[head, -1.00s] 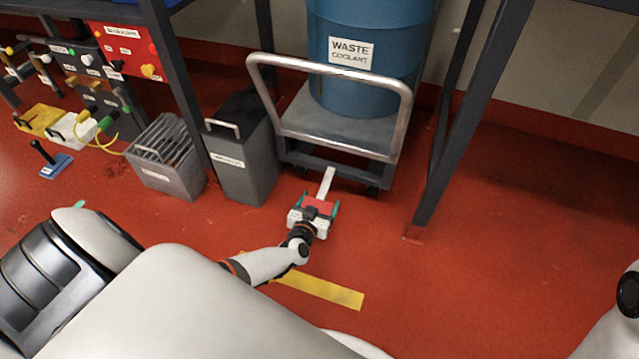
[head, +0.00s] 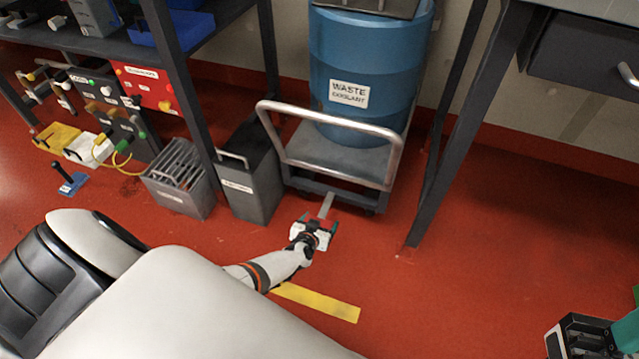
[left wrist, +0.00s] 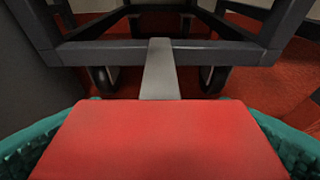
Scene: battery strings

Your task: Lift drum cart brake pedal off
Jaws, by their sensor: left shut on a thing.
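My left gripper (head: 316,226) is shut on the red pad. In the left wrist view, the red pad (left wrist: 160,140) lies between the teal fingers, and the grey arm (left wrist: 160,70) runs from it to the cart frame. My right gripper (head: 580,340) is partly cut off at the lower right; its jaw state is unclear.
A dark grey bin (head: 250,175) and a grey slotted box (head: 180,180) stand left of the cart. A bench leg (head: 445,140) stands at its right. A blue-based lever (head: 70,183) lies at far left. The red floor to the right is clear.

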